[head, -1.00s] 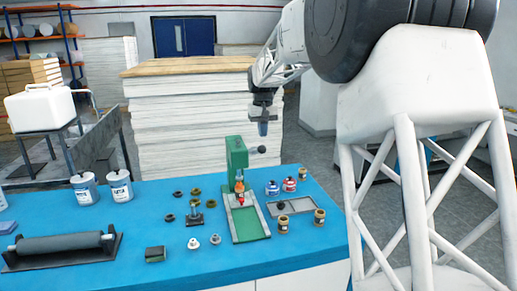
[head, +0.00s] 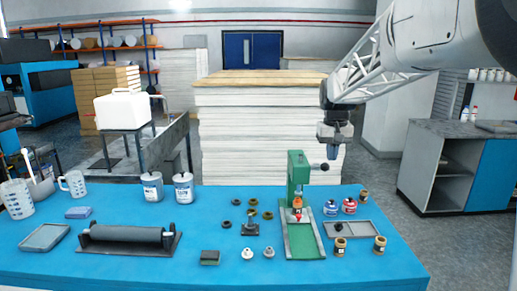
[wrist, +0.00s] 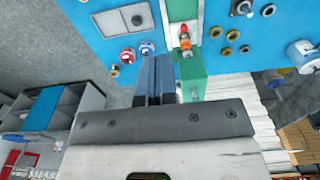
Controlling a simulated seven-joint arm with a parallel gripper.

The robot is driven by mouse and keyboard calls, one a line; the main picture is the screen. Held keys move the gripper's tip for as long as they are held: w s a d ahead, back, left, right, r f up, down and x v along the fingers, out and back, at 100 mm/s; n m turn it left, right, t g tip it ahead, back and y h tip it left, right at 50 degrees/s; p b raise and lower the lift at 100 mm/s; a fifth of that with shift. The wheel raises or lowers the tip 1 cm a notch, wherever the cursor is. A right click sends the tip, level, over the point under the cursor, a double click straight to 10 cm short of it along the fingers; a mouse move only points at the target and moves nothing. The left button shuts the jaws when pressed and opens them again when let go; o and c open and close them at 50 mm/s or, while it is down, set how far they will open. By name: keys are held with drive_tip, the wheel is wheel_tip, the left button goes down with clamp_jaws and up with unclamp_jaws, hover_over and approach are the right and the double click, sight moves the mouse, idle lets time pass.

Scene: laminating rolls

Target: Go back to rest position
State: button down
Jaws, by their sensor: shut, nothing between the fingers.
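My gripper (head: 333,150) hangs above the far right part of the blue table, pointing down. No rest position is marked in the views.
The blue table (head: 150,260) holds a roller (head: 127,235), white cans (head: 184,187), small rings, jars and a grey tray (head: 362,229) below my gripper. A white paper stack (head: 265,120) stands behind the table.

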drive_tip(key=s+a+f+t, duration=0.1)
drive_tip(key=s, duration=1.1)
drive_tip(key=s+a+f, duration=0.1)
drive_tip(key=s+a, duration=0.1)
drive_tip(key=s, duration=1)
drive_tip(key=s+f, duration=0.4)
drive_tip(key=s, duration=0.5)
drive_tip(key=s+a+f+t, duration=0.1)
drive_tip(key=s+f, duration=0.3)
drive_tip(key=s, duration=0.5)
drive_tip(key=shift+s+f, duration=0.3)
drive_tip(key=shift+f, duration=0.1)
